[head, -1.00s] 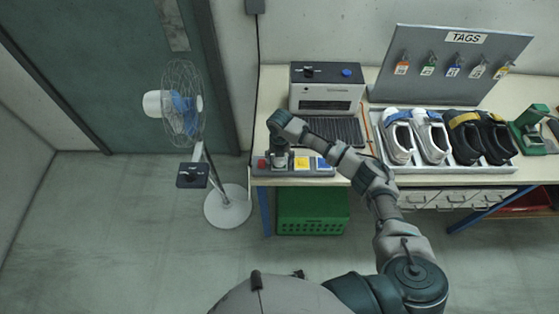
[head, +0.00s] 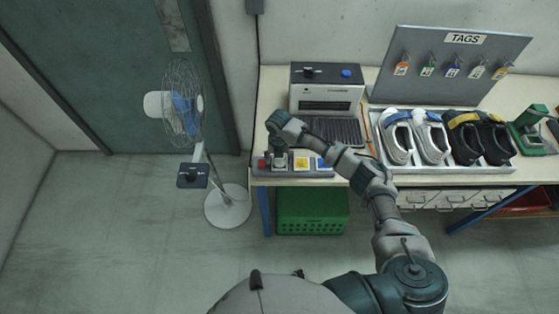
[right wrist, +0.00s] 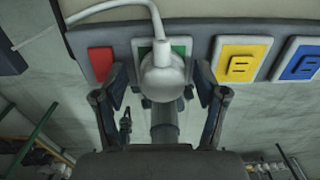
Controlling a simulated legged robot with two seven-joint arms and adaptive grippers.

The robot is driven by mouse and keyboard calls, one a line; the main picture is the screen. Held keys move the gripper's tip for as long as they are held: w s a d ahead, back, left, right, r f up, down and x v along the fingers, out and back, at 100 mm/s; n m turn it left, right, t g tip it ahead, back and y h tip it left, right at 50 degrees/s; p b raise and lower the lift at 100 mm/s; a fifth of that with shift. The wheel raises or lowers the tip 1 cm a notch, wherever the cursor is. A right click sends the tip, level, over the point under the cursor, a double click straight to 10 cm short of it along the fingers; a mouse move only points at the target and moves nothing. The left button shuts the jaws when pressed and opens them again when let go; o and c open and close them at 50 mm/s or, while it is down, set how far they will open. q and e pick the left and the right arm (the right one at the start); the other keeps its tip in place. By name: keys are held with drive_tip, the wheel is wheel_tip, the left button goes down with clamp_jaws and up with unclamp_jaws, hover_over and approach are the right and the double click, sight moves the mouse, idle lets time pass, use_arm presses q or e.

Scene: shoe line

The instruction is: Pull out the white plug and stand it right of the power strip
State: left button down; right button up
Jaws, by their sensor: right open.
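The white plug (right wrist: 163,76) sits in the green socket of the power strip (right wrist: 205,38) in the right wrist view, with its white cord rising from it and bending left. The grey power strip also shows in the head view (head: 313,173), at the table's front left edge. My right gripper (right wrist: 161,88) is open, with one finger on each side of the plug and gaps to both. In the head view my right gripper (head: 279,160) is over the strip between the red switch and the yellow socket, and mostly hides the plug. My left gripper is out of view.
Yellow (right wrist: 242,60) and blue (right wrist: 300,62) sockets lie right of the plug; a red switch (right wrist: 101,64) lies left. A label printer (head: 327,90) stands behind the strip. A shoe tray (head: 440,168) is to the right. A fan (head: 183,105) stands left of the table.

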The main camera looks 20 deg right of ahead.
drive_tip(key=shift+d+p, duration=0.1)
drive_tip(key=shift+p, duration=0.3)
clamp_jaws()
drive_tip(key=shift+r, duration=0.1)
drive_tip(key=shift+r+p, duration=2.75)
drive_tip(key=shift+r, duration=0.2)
